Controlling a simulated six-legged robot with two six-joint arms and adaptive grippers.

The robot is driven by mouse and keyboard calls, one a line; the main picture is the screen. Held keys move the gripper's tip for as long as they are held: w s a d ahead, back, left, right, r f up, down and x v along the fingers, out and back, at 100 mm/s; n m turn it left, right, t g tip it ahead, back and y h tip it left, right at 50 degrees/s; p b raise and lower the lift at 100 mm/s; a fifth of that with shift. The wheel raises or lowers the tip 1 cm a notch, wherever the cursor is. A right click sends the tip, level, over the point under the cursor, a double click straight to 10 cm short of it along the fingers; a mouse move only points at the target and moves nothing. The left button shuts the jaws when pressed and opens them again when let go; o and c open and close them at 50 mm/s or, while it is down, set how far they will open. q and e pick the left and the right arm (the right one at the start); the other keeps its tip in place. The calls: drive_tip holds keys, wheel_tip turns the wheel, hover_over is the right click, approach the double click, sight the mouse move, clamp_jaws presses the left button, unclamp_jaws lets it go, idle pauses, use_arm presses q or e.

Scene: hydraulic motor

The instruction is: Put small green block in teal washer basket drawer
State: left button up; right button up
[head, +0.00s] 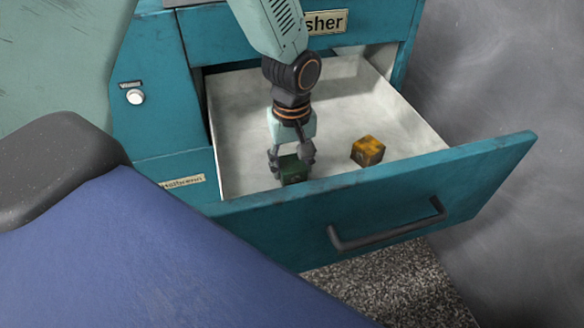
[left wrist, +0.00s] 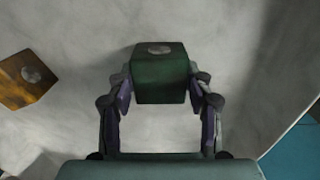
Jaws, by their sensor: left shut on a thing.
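The small green block (head: 293,170) is between the fingers of my left gripper (head: 291,161), inside the open teal drawer (head: 350,215) near its front wall. In the left wrist view the green block (left wrist: 160,75) has a round grey spot on its top, and both fingers of my left gripper (left wrist: 160,95) close on its sides. The pale drawer floor lies around and under it; I cannot tell whether the block touches the floor. The teal washer (head: 160,110) stands behind the drawer. My right gripper is not in view.
An orange-brown block (head: 367,151) lies in the drawer to the right of the green block; it also shows in the left wrist view (left wrist: 26,80). The drawer has a dark handle (head: 388,230) on its front. Much of the drawer floor is clear.

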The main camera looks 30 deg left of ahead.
sight(292, 163)
use_arm(q)
drive_tip(key=shift+r, duration=0.1)
drive_tip(key=o, duration=1.5)
drive_tip(key=shift+o, duration=0.2)
drive_tip(key=shift+f, duration=0.2)
wheel_tip(292, 163, up, 12)
drive_tip(key=p, duration=0.5)
drive_tip(key=shift+r, duration=0.2)
